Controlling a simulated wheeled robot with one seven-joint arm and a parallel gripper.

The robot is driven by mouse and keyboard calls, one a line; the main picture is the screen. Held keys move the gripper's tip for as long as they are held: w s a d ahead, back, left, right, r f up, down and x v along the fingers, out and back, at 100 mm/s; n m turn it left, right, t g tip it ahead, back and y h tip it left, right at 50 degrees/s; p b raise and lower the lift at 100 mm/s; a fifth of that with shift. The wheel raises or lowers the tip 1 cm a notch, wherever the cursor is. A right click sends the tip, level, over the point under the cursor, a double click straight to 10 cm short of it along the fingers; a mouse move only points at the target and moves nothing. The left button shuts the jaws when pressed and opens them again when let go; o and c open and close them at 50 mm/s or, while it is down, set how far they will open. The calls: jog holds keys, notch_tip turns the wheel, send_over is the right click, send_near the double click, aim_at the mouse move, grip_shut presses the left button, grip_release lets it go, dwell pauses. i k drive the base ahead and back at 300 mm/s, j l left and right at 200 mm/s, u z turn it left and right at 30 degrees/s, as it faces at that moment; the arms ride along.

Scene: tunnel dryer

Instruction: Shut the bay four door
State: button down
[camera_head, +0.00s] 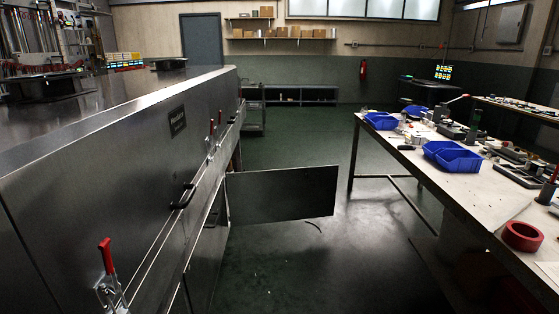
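A long metal tunnel dryer (110,165) fills the left side of the head view. A flat dark door panel (282,194) stands open from its side, sticking out to the right into the aisle. An opening shows in the dryer side near the panel's left edge. No readable number shows on the panel, so I cannot tell which bay it belongs to. A black handle (183,197) and a red-handled clamp (107,258) are on the nearer dryer side. More red-handled clamps (211,132) are farther along. My gripper is not in view.
A workbench (480,195) with blue bins (453,157), tools and a red tape roll (522,236) runs along the right. The green floor (300,265) between dryer and bench is mostly clear. A cart (252,110) stands beyond the panel.

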aim_at(284, 194)
jog(key=i, duration=1.85)
jog(key=i+l+u, duration=0.1)
jog(key=i, duration=0.5)
jog(key=i+l+u, duration=0.1)
jog(key=i, duration=0.55)
jog(key=i+l+u, duration=0.1)
jog(key=i, duration=0.5)
jog(key=i+l+u, duration=0.2)
jog(key=i+l, duration=0.2)
